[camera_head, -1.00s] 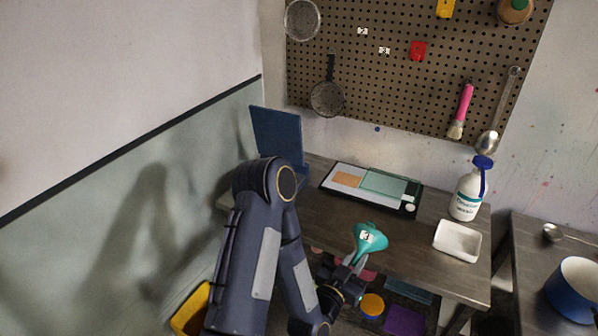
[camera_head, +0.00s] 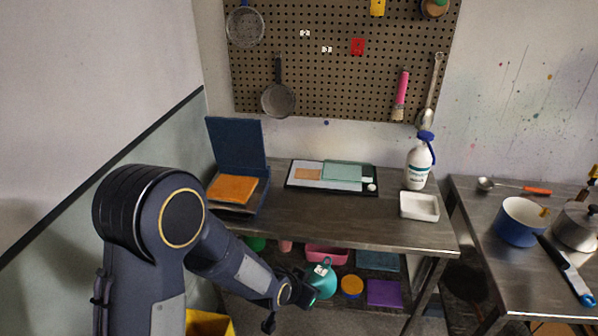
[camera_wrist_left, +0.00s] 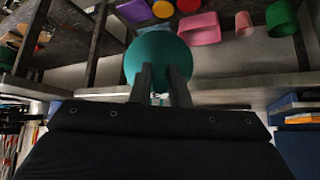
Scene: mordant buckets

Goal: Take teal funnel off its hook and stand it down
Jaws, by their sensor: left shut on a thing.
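The teal funnel (camera_head: 322,283) is held by my left gripper (camera_head: 306,291), in front of the near edge of the metal table in the head view. A small white tag shows on the funnel. In the left wrist view its round teal mouth (camera_wrist_left: 160,50) spreads beyond the two dark fingers of my left gripper (camera_wrist_left: 160,78), which are shut on it. The funnel's spout cannot be made out in either view. My right gripper is not in view.
The metal table (camera_head: 310,215) has bare room at its middle front. A white dish (camera_head: 419,207), a white bottle (camera_head: 417,165), a flat tray (camera_head: 331,176) and a blue folder (camera_head: 237,145) stand on it. A lower shelf holds several coloured things. The pegboard (camera_head: 335,75) hangs behind.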

